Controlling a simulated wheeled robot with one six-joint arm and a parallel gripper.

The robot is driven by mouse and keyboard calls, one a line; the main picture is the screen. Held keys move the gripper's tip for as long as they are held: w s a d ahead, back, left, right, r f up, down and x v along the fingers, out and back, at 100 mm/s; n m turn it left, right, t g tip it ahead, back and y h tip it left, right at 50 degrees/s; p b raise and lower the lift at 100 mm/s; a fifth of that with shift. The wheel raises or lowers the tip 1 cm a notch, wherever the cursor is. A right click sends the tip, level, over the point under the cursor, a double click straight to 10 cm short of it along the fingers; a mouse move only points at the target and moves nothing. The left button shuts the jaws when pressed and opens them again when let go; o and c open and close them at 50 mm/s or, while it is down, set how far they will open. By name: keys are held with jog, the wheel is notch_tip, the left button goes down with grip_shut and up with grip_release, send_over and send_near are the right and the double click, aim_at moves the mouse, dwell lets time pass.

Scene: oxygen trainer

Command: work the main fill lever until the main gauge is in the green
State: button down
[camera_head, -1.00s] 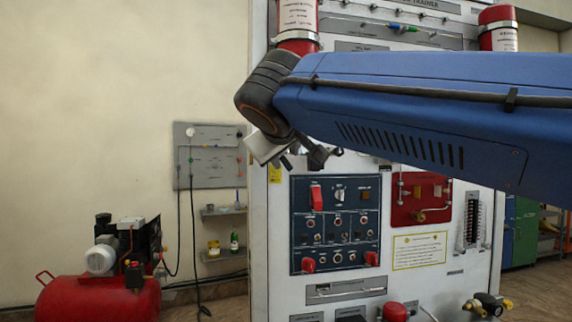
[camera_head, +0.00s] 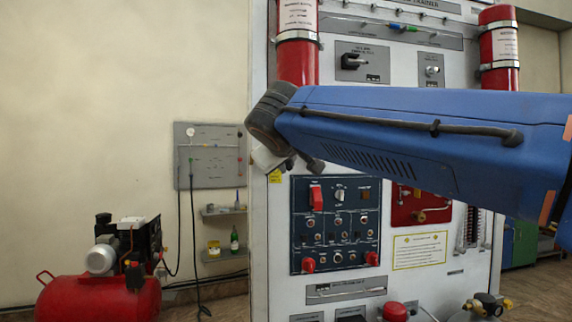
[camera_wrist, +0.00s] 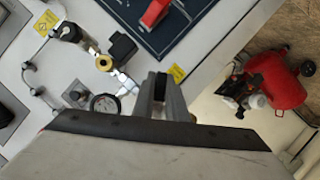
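My gripper (camera_wrist: 159,88) shows in the wrist view as two grey fingers with a narrow dark gap; whether they are parted is unclear. Nothing shows between them. In the head view my gripper hangs from the wrist in front of the trainer panel's left edge, above the dark control panel (camera_head: 335,262). A round gauge (camera_wrist: 105,104) lies just left of the fingers in the wrist view; its reading is too small to tell. A brass-and-silver valve fitting (camera_wrist: 103,63) is beside it. I cannot tell which part is the main fill lever. My blue arm hides part of the panel.
A red switch cover (camera_head: 316,198) also shows in the wrist view (camera_wrist: 155,12). Red cylinders (camera_head: 297,60) (camera_head: 500,50) stand at the panel's upper sides. A red compressor (camera_head: 100,298) is on the floor at left. The wall between compressor and panel carries a grey board (camera_head: 208,172).

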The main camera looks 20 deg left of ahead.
jog(key=shift+a, duration=0.1)
dwell(0.3)
jog(key=m, duration=0.1)
jog(key=m+y, duration=0.1)
jog(key=g, duration=0.1)
jog(key=shift+s+a+f+m, duration=0.25)
jog(key=shift+a+m, duration=0.1)
jog(key=shift+m, duration=0.05)
jog(key=shift+s+a+f+m+g+y, duration=0.15)
jog(key=shift+a+m+g+y, duration=0.1)
jog(key=shift+m+y, duration=0.25)
jog(key=shift+s+a+r+m+g+y, duration=0.15)
jog(key=shift+a+m+g+y, duration=0.1)
jog(key=shift+m+y, duration=0.25)
jog(key=shift+f, duration=0.1)
jog(key=c, duration=1.8)
grip_release()
jog(key=shift+o, duration=0.2)
jog(key=v, duration=1.7)
jog(key=shift+s+r, duration=0.15)
jog(key=shift+r, duration=0.15)
